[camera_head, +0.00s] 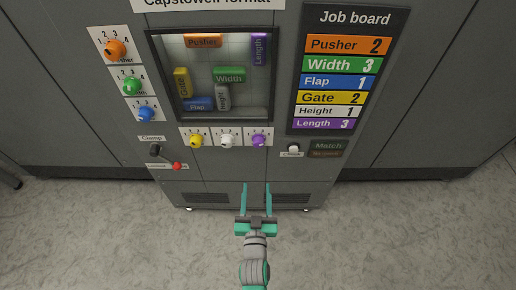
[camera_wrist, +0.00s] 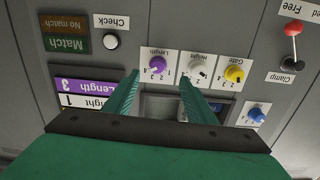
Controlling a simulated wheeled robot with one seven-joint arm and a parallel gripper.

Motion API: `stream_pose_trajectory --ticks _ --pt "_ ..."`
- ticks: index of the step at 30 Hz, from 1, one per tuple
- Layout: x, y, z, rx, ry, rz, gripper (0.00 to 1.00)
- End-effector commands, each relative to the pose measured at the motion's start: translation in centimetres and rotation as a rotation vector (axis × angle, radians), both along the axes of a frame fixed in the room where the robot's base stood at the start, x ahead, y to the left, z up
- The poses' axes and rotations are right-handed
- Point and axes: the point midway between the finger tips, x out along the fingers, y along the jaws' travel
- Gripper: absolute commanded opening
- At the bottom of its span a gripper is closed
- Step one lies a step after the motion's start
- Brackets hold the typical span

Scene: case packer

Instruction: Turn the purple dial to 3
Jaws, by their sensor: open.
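The purple dial (camera_head: 259,140) is at the right end of the lower row of dials on the grey machine front. It also shows in the wrist view (camera_wrist: 159,62), upside down, with numbers around it. I cannot tell which number its pointer marks. My gripper (camera_head: 256,187) is open and empty, below the dial in the head view, with fingers pointing at the machine. In the wrist view the fingertips (camera_wrist: 160,77) are spread to either side of the dial and appear apart from it. The job board (camera_head: 345,72) reads Length 3 in purple.
A white dial (camera_head: 227,141) and a yellow dial (camera_head: 196,141) sit left of the purple one. Orange (camera_head: 115,49), green (camera_head: 131,86) and blue (camera_head: 146,113) dials line the window's left. A red-knobbed clamp lever (camera_head: 177,166) sticks out lower left. A check button (camera_head: 293,148) is at right.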

Motion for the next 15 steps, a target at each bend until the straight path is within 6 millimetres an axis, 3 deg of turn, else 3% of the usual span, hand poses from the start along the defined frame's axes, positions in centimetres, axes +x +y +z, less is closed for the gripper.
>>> stream_pose_trajectory --ticks 1,6,15 --pt "1.8 -0.1 0.6 0.002 -0.014 -0.004 0.51" --pt "5.1 -0.2 1.7 0.005 -0.032 -0.012 0.51" --pt "7.6 -0.2 2.1 0.007 -0.037 -0.012 0.51"
